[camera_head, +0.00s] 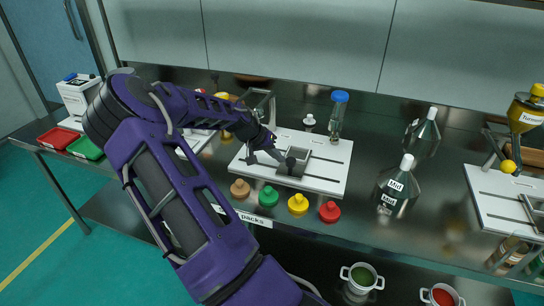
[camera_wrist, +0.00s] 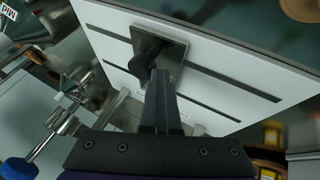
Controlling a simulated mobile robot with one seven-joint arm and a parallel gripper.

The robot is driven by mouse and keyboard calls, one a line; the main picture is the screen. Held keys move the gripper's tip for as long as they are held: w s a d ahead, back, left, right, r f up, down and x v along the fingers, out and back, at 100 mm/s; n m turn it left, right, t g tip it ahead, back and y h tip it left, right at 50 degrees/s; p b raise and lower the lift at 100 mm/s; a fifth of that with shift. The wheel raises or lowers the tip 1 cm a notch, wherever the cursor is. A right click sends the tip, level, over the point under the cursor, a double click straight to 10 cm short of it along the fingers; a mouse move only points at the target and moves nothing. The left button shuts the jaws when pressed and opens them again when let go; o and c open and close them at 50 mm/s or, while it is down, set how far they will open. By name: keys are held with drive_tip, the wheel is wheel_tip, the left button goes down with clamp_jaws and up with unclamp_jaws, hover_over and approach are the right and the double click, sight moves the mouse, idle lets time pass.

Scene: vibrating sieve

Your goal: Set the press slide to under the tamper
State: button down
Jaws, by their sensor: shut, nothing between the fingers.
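The press slide (camera_head: 299,157) is a grey metal plate with a black round knob (camera_head: 291,162). It sits on a white base board (camera_head: 327,176) with dark slots. The slide also shows in the wrist view (camera_wrist: 172,48), with the knob (camera_wrist: 143,64) at its near side. What I take for the tamper, a clear upright with a blue top (camera_head: 340,97), stands behind the slide to its right; the slide is not beneath it. My gripper (camera_head: 279,157) is shut and empty beside the knob, and its fingertips (camera_wrist: 161,74) overlap the slide edge in the wrist view. Contact cannot be told.
Brown, green, yellow and red capped pots (camera_head: 268,197) line the front of the board. A metal frame (camera_head: 262,103) rises behind my gripper. Another white board (camera_head: 510,205) is at far right. Red and green trays (camera_head: 58,138) lie far left.

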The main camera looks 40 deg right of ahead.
drive_tip(key=s+d, duration=0.1)
drive_tip(key=s, duration=0.2)
drive_tip(key=s+d, duration=0.2)
drive_tip(key=s, duration=0.2)
drive_tip(key=s+d+b, duration=0.1)
drive_tip(key=s+d, duration=0.1)
drive_tip(key=s, duration=0.1)
drive_tip(key=shift+s+d, duration=0.2)
drive_tip(key=shift+s, duration=0.1)
